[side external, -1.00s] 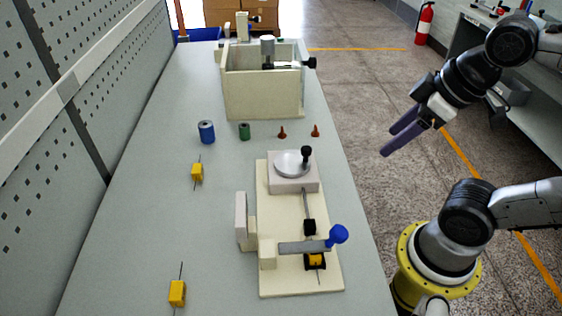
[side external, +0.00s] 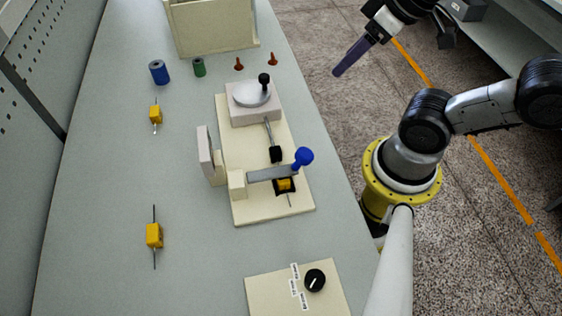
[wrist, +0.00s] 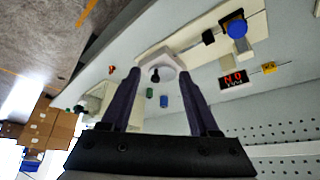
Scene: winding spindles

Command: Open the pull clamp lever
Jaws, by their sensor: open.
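The pull clamp lever is a grey bar (side external: 268,173) with a blue ball knob (side external: 304,157), lying across a cream base board (side external: 275,206). The blue knob also shows in the wrist view (wrist: 237,29). A yellow part (side external: 284,185) with a thin rod sits in a black holder under the bar, partly hidden. My gripper (side external: 338,73) is in the air beyond the table's right edge, clear of the lever. In the side view one purple finger shows. In the wrist view both fingers (wrist: 159,74) are apart with nothing between them.
A round grey disc (side external: 252,93) with a black knob sits at the board's far end. An upright panel (side external: 205,152) stands left; its other face has a red display (wrist: 232,79). Yellow parts (side external: 154,235) lie left. A black dial (side external: 315,281) sits on a front plate.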

